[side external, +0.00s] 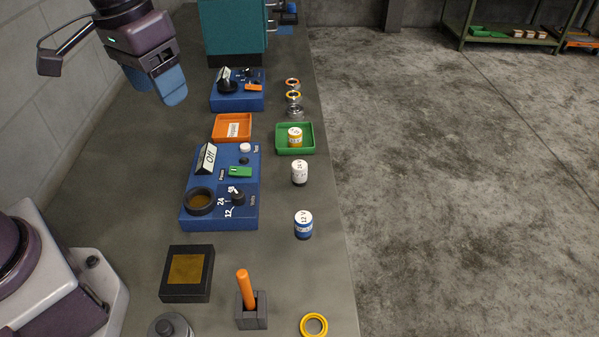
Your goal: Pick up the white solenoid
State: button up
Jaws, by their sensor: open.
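The white solenoid (300,172) is a small white cylinder standing upright near the table's right edge, between the green tray and the blue solenoid. A dark label shows on its side and small print on its top. My gripper (160,88) is at the upper left, raised above the table, with blue fingers. It is open and empty, well away from the solenoid. The blue solenoid (304,226), marked 12 V, stands just nearer the camera. A yellow-and-white solenoid (295,138) stands in the green tray (308,151).
A blue test box (245,191) with a dial and socket lies left of the white solenoid. An orange tray (218,129), another blue box (238,102) and several rings (293,96) lie farther back. An orange-handled tool (246,289) stands in a holder in front. Floor lies beyond the right edge.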

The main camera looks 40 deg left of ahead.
jog(key=w+d+f+n+g, duration=0.25)
jog(key=w+f, duration=0.35)
jog(key=w, duration=0.3)
jog(key=n, duration=1.2)
send_near(300, 165)
jog(key=s, duration=0.1)
jog(key=shift+s+a+f+n+t, duration=0.15)
jog(key=shift+n+t, duration=0.1)
jog(key=shift+t, duration=0.2)
notch_tip(300, 165, down, 7)
jog(key=shift+w+d+f, duration=0.15)
jog(key=shift+f, duration=1.15)
jog(key=shift+w+d+f, duration=0.1)
jog(key=shift+f, duration=1.2)
jog(key=c, duration=1.1)
jog(key=shift+r, duration=0.15)
